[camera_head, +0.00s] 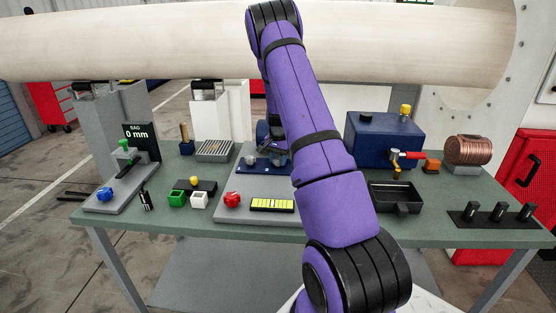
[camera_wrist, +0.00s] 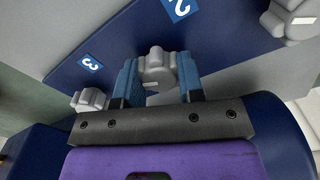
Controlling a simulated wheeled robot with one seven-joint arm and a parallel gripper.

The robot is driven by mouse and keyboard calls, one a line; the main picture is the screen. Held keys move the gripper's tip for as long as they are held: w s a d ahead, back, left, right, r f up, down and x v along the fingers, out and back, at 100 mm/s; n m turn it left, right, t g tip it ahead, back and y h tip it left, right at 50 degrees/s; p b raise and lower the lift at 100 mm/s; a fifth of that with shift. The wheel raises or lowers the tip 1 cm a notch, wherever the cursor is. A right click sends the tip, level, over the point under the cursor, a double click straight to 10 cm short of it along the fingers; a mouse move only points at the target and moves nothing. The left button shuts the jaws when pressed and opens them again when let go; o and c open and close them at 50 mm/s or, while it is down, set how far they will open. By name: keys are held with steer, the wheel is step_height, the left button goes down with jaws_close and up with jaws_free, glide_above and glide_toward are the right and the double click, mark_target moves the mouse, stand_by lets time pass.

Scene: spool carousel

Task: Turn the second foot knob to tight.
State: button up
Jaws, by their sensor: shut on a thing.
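The second foot knob (camera_wrist: 155,68) is grey and lobed, beside the white "2" label (camera_wrist: 180,6) on a blue plate (camera_wrist: 120,40). My gripper (camera_wrist: 158,64) has its blue fingers on either side of this knob and is shut on it. A pale mark shows on the knob's near side. In the head view the blue plate (camera_head: 250,167) lies on the bench, and my arm hides most of the gripper and the held knob.
A grey knob (camera_wrist: 90,99) by the "3" label is left of my gripper; another knob (camera_wrist: 290,20) is at upper right. The bench (camera_head: 330,232) also holds a red knob (camera_head: 232,200), a yellow level (camera_head: 272,204), a black tray (camera_head: 394,197) and a blue box (camera_head: 375,140).

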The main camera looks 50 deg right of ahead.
mark_target(278, 158)
steer(key=shift+m, duration=0.3)
steer(key=o, duration=0.9)
steer(key=shift+r, duration=0.1)
step_height(278, 158, up, 11)
steer(key=shift+f, duration=0.2)
stand_by(0.5)
